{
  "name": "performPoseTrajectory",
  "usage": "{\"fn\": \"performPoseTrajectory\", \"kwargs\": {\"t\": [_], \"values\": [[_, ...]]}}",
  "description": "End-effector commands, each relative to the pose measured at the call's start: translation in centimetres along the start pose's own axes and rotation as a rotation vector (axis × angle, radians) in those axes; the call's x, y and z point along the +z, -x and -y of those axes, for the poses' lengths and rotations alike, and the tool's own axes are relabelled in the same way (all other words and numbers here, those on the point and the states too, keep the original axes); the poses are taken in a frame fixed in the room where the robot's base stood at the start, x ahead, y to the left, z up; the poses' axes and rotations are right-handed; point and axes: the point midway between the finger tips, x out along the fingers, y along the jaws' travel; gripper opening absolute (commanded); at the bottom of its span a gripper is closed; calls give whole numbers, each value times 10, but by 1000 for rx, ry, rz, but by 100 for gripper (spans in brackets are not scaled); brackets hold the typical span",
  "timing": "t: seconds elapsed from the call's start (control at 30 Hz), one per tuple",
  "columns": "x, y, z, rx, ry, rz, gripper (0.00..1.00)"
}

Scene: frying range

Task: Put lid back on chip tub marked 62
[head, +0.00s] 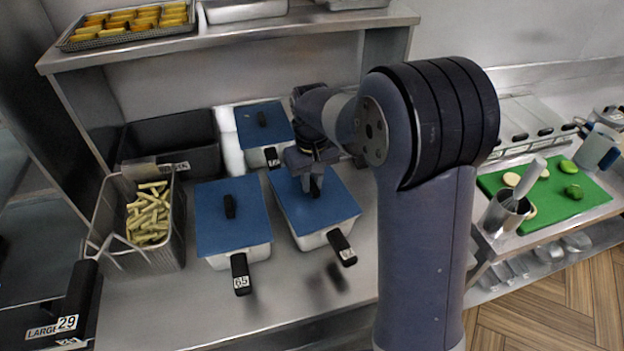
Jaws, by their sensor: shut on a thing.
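A blue lid (329,205) lies over a white-sided tub (318,239) in the middle of the counter. The tub's black handle carries a small label (346,254), too small to read surely. My gripper (314,184) comes down from above and is shut on the lid's black knob, which it partly hides. The lid covers the tub's top; I cannot tell whether it is fully seated. A second blue-lidded tub (227,259), labelled 65, stands just left. A third blue-lidded tub (263,154) stands behind; its label is not clearly readable.
A wire basket of chips (176,235) and a dark bin (170,135) stand left. A shelf (230,36) with trays overhangs the back. A green board (565,196) and a metal pot (498,216) are right. Counter in front of the tubs is clear.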

Motion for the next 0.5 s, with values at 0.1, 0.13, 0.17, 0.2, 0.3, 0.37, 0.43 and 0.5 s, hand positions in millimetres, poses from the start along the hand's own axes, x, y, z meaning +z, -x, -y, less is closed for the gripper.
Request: {"fn": "performPoseTrajectory", "kwargs": {"t": [0.1, 0.13, 0.17, 0.2, 0.3, 0.37, 0.43, 0.5], "values": [[0, -3, 0, 0, 0, 0, 0], [0, -4, 0, 0, 0, 1, 0], [0, -4, 0, 0, 0, 1, 0], [0, -5, 0, 0, 0, 1, 0], [0, -5, 0, 0, 0, 1, 0], [0, -5, 0, 0, 0, 1, 0], [0, -6, 0, 0, 0, 1, 0], [0, -6, 0, 0, 0, 1, 20]]}}
